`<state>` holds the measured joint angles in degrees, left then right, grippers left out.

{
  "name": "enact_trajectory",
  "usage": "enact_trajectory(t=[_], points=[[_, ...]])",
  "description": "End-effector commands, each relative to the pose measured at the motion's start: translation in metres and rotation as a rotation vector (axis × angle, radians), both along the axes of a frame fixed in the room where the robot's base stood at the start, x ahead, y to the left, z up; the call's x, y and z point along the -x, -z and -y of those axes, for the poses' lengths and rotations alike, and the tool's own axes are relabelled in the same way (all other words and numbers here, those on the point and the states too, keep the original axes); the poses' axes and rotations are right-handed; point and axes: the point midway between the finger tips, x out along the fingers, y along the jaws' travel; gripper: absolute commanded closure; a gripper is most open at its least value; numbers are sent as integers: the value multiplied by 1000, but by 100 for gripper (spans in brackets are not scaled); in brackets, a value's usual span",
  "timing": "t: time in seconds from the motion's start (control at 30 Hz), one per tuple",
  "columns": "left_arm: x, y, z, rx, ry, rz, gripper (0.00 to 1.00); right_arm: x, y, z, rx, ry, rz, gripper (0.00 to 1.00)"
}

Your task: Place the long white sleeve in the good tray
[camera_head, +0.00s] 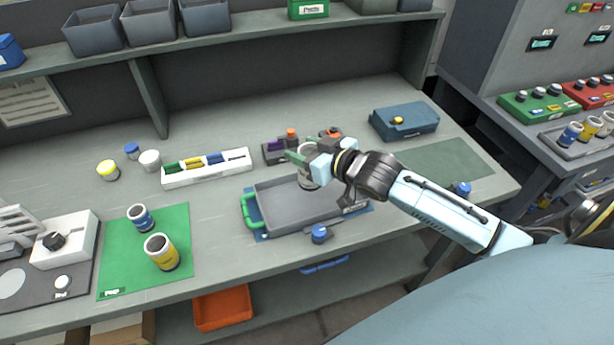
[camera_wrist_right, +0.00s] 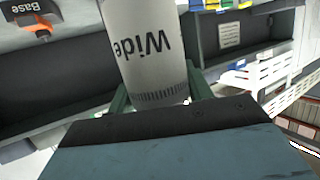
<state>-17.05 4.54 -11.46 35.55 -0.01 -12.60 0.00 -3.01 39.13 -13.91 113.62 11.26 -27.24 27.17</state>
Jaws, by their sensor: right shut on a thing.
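My right gripper (camera_head: 311,157) is shut on a white sleeve (camera_head: 307,177). The gripper's green fingers are on either side of the sleeve, which hangs roughly upright over the back part of a grey tray with a green handle (camera_head: 278,205). I cannot tell whether the sleeve touches the tray floor. In the right wrist view the white sleeve (camera_wrist_right: 147,50) shows the printed word "Wide" and a ridged dark band near the fingers. The visible part of the tray is empty. My left gripper is not in view.
A green mat (camera_head: 118,238) at left holds a blue-banded cup and a yellow-banded cup (camera_head: 161,252). Behind the tray are a white rack (camera_head: 206,168) and a dark holder (camera_head: 274,152) with coloured pieces. A blue-capped item (camera_head: 320,234) stands at the tray's front edge. A blue case (camera_head: 404,122) lies back right.

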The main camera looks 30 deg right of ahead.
Motion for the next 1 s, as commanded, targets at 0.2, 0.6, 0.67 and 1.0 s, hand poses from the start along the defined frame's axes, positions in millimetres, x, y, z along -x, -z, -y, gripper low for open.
enact_trajectory(t=[0.2, 0.6, 0.67, 1.0], points=[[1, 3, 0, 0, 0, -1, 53, -1, 19, 0, 0, -1, 8, 90], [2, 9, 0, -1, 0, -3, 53, 0, 56, -1, 2, -1, 9, 90], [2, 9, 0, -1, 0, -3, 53, 0, 55, -1, 2, -1, 9, 90], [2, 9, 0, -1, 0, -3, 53, 0, 60, 0, 1, -1, 3, 34]])
